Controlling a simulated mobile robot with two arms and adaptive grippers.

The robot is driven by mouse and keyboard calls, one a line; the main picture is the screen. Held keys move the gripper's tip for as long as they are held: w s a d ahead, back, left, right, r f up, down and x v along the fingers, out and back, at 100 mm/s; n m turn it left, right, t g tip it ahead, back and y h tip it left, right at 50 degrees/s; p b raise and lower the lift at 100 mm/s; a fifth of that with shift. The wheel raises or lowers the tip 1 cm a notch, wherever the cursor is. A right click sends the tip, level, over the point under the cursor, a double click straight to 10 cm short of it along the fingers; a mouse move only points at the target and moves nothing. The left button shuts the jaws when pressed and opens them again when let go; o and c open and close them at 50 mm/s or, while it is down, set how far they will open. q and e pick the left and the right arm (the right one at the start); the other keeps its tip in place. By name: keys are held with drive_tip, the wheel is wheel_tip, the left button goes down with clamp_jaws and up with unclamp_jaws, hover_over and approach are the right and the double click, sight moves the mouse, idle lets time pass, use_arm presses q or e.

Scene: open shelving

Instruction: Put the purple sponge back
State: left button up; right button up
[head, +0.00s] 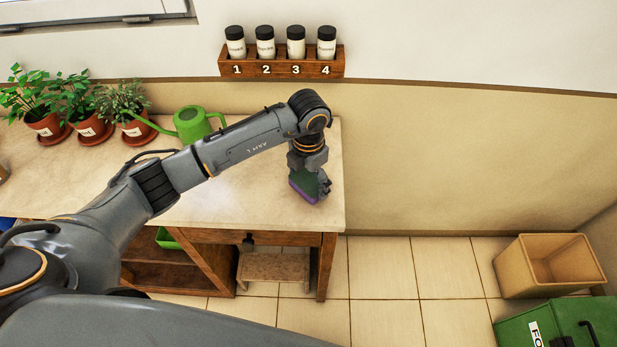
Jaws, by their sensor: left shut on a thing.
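The purple sponge (302,185) is at the right end of the wooden-framed table (240,190). Its upper part looks dark green and its lower edge purple. My left gripper (313,180) points down over it and is shut on it. The sponge is at or just above the tabletop; I cannot tell if it touches. The gripper covers part of the sponge's right side. My right gripper is not in view.
A green watering can (192,124) and several potted plants (88,105) stand along the table's back left. A wall rack (285,67) holds several numbered jars. An empty cardboard box (550,265) and a green bin (560,323) stand at right. The floor between is clear.

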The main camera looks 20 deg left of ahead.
sight(308, 179)
use_arm(q)
drive_tip(key=shift+f, duration=0.6)
drive_tip(key=o, duration=1)
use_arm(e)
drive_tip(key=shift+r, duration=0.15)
use_arm(q)
drive_tip(key=shift+r, duration=0.45)
wheel_tip(308, 179, up, 12)
drive_tip(key=b, duration=0.3)
drive_tip(key=shift+f, duration=0.25)
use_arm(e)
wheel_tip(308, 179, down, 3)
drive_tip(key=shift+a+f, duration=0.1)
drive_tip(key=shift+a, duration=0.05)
